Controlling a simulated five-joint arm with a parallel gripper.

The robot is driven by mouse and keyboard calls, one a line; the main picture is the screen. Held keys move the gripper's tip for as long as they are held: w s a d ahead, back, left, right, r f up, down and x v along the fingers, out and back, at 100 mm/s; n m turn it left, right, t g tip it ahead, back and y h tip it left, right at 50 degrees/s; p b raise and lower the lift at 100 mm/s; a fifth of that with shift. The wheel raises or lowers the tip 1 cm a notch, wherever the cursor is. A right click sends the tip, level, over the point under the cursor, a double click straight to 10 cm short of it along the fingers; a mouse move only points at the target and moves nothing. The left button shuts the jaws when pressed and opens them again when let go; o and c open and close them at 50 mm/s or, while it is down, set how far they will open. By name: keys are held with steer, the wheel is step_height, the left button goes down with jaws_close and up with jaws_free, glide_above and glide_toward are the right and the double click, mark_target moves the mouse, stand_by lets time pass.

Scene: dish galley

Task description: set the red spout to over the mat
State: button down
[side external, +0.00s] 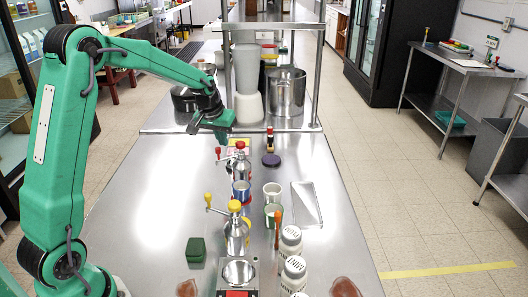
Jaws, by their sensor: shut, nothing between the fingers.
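A metal dispenser with a red top (240,146) stands mid-counter, with an arm ending in a red knob (218,151) pointing left. This looks like the red spout. A flat yellow-and-pink piece (247,141) lies just behind it, and a dark round flat piece (271,160) lies to its right. I cannot tell which is the mat. My gripper (222,138) is shut and empty, just above and behind the red knob. It appears apart from the knob, though depth is hard to judge.
A similar dispenser with a yellow top (235,206) stands nearer, its yellow knob (207,197) pointing left. Cups, white shaker jars (290,243) and a small red-and-dark bottle (269,138) stand close by. A metal tray (306,204) lies right. The counter's left side is mostly clear.

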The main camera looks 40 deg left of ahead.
steer(key=shift+s+d, duration=0.35)
steer(key=shift+s, duration=0.3)
steer(key=shift+s+d, duration=0.25)
steer(key=shift+d, duration=0.15)
stand_by(0.6)
steer(key=d, duration=0.6)
steer(key=shift+w+f+h, duration=0.2)
steer(key=shift+w+h, duration=0.05)
steer(key=shift+h, duration=0.05)
stand_by(0.5)
steer(key=shift+d, duration=0.1)
stand_by(0.4)
steer(key=shift+w, duration=0.1)
